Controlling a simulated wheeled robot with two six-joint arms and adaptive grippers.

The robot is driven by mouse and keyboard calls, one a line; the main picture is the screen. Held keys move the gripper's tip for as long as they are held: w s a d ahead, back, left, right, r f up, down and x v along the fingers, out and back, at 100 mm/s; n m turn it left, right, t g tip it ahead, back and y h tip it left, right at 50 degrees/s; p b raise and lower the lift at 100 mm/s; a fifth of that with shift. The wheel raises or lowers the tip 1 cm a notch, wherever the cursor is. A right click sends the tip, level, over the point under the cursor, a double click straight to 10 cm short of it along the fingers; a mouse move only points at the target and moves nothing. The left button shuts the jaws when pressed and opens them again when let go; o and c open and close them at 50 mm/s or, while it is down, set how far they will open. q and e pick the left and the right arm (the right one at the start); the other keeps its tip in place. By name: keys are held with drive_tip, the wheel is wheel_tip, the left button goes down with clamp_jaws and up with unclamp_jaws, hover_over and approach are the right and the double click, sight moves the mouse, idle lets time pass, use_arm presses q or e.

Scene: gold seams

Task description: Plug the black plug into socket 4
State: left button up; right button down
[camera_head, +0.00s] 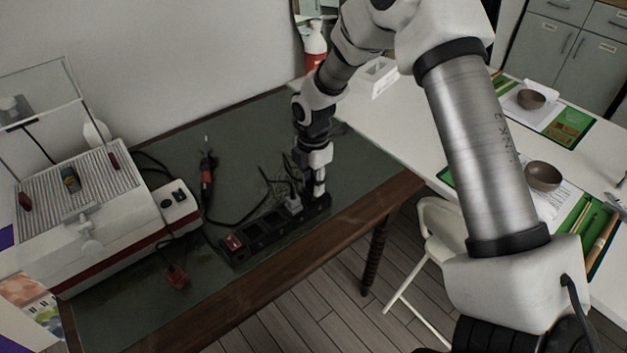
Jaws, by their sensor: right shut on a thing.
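A black power strip (262,240) with several sockets lies slantwise along the front edge of the green table top, its red switch (234,242) at the left end. A grey plug (294,204) sits in the strip right of the middle. My right gripper (317,190) points down over the strip's right end and is shut on a dark thing, apparently the black plug. The plug is mostly hidden by the fingers, and I cannot tell whether it is in a socket or just above one. Socket numbers are not readable. My left gripper is not in view.
A red plug (177,278) lies loose on the table. A soldering iron (207,172) and dark cables lie behind the strip. A white machine (85,215) fills the table's left side. A white table (415,135) with bowls stands to the right. The green top's back middle is fairly clear.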

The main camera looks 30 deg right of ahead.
idle(0.8)
drive_tip(key=shift+f+p, duration=0.1)
drive_tip(key=shift+p, duration=0.4)
idle(0.4)
drive_tip(key=shift+p, duration=0.4)
idle(0.6)
drive_tip(key=shift+p, duration=0.35)
drive_tip(key=shift+f, duration=0.6)
drive_tip(key=c, duration=0.8)
unclamp_jaws()
